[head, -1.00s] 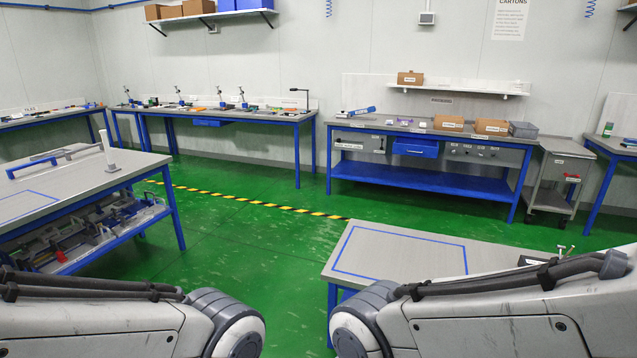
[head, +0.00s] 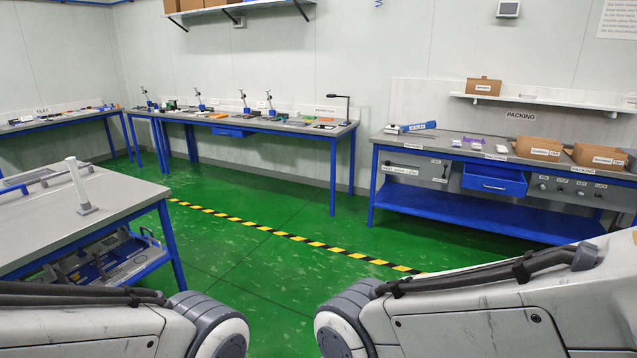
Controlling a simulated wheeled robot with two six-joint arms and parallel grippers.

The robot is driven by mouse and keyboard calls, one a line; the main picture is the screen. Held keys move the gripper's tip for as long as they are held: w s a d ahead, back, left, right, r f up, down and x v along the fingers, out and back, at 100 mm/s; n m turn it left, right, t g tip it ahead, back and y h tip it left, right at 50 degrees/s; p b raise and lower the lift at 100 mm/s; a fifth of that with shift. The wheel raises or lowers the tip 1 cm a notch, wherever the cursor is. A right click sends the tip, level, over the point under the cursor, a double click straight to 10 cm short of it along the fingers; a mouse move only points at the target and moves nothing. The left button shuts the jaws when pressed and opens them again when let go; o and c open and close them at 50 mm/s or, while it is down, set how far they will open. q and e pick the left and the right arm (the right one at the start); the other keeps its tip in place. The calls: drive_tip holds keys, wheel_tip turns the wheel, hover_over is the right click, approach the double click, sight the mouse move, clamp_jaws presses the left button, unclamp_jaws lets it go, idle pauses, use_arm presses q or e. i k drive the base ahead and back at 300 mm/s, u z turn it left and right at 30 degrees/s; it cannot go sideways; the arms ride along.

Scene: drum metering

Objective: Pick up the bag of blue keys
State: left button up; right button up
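I cannot make out a bag of blue keys in the head view. A small purple-and-white item (head: 473,141) lies on the packing bench (head: 440,146) at the right, too small to identify. A blue-and-white tool (head: 410,128) lies at that bench's left end. Both of my arms show at the bottom of the head view, but neither gripper is in the picture.
A long bench (head: 290,128) with several small stands runs along the back wall. A grey table (head: 110,208) stands close at the left. Open cardboard boxes (head: 538,148) stand on the packing bench. Green floor (head: 290,270) with a yellow-black stripe (head: 300,239) lies clear between.

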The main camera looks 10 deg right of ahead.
sight(456, 143)
drive_tip(key=u, duration=0.15)
drive_tip(key=i, duration=2.05)
drive_tip(key=z, duration=0.45)
drive_tip(key=i, duration=1.5)
drive_tip(key=z, duration=0.8)
drive_tip(key=i, duration=2)
drive_tip(key=z, duration=0.2)
drive_tip(key=i, duration=1.8)
drive_tip(key=z, duration=0.05)
